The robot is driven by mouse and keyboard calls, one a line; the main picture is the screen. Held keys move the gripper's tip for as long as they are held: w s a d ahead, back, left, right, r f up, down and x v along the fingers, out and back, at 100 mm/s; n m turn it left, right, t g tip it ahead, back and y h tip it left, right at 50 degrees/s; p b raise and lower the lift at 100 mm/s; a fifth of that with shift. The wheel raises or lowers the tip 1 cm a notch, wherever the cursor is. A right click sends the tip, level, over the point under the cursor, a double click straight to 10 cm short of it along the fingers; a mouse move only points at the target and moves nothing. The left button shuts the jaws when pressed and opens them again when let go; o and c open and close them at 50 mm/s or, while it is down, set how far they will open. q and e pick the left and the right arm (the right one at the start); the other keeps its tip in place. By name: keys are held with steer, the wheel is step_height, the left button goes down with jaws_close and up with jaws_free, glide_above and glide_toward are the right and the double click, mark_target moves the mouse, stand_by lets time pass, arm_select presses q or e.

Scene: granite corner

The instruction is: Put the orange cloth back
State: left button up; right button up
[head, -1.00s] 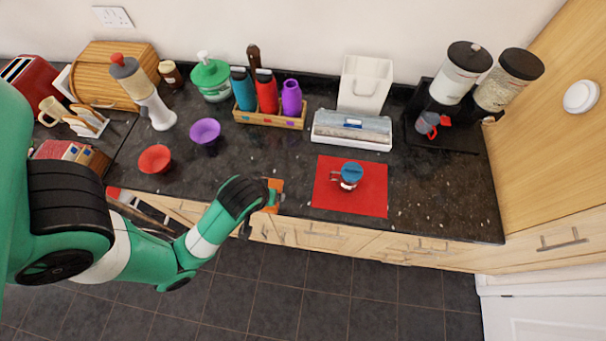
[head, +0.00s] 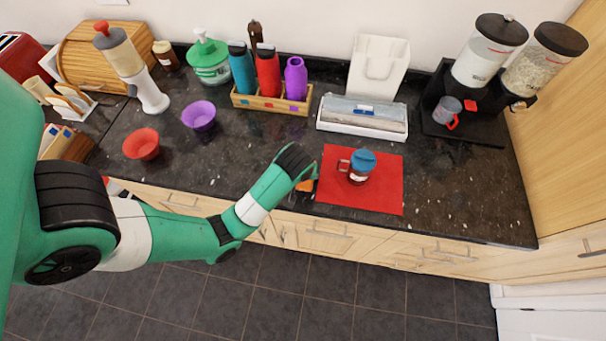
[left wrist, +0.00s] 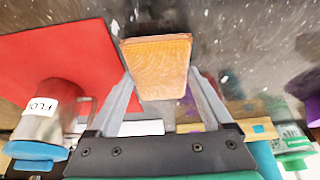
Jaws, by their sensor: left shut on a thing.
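The orange cloth (left wrist: 158,62) looks like a flat folded pad in the left wrist view. My left gripper (left wrist: 160,85) is shut on it, with one finger at each side. In the head view the left gripper (head: 308,182) is over the front edge of the counter, just left of the red mat (head: 385,197). Only a small part of the cloth (head: 305,187) shows there; my arm hides the rest. I cannot tell whether the cloth touches the counter. My right gripper is in neither view.
A mug with a blue lid (head: 359,167) stands on the red mat, close to the gripper. A bottle rack (head: 270,104) and a grey-white box (head: 362,119) stand behind. Purple (head: 199,117) and red (head: 141,145) bowls are left.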

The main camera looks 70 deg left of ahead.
arm_select(q)
steer(key=shift+f, duration=0.1)
steer(key=shift+f, duration=0.2)
steer(key=o, duration=1.1)
steer(key=shift+r, duration=0.1)
steer(key=shift+r, duration=0.1)
